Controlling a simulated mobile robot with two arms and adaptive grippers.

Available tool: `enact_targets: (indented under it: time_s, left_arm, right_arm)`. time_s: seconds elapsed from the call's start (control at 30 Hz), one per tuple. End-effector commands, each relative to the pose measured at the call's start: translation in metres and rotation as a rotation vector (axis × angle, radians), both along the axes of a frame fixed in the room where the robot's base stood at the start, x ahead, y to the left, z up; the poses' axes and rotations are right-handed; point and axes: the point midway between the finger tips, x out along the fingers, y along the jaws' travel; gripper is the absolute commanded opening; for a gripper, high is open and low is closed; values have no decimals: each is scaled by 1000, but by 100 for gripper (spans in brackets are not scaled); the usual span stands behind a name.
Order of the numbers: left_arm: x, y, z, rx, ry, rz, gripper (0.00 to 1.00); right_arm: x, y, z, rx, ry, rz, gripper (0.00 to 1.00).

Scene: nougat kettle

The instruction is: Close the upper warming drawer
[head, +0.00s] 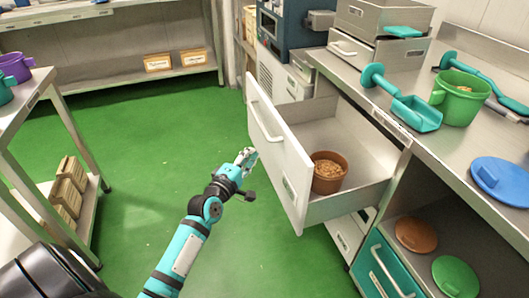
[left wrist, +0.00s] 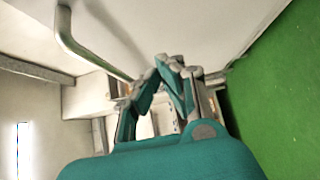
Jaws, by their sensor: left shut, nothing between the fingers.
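The upper warming drawer (head: 278,150) is pulled out from under the steel counter, with a white front and a metal bar handle (head: 264,121). A brown pot (head: 328,172) with crumbly contents stands inside it. My left gripper (head: 247,157) is shut and empty, in front of the drawer's front and below the handle in the head view. In the left wrist view the gripper (left wrist: 172,72) is close to a white panel (left wrist: 180,25) with a bar handle (left wrist: 88,55); I cannot tell whether it touches. My right gripper is not in view.
The steel counter (head: 395,105) holds a teal scoop (head: 415,113), a green mug (head: 459,97) and a blue lid (head: 503,180). A teal drawer (head: 385,265) is below. Shelving (head: 75,205) stands at left. Green floor (head: 150,140) is clear between.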

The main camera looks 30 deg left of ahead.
Motion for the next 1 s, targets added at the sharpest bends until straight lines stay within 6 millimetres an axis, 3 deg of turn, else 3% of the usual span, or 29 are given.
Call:
enact_targets:
  time_s: [0.1, 0.3, 1.0]
  left_arm:
    - [21, -5, -1, -4, -1, 0, 0]
    - [39, -20, -1, -1, 0, 2, 0]
    - [52, -20, -1, 2, 0, 1, 0]
  right_arm:
    - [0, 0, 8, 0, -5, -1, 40]
    - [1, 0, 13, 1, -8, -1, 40]
    - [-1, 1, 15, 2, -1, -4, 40]
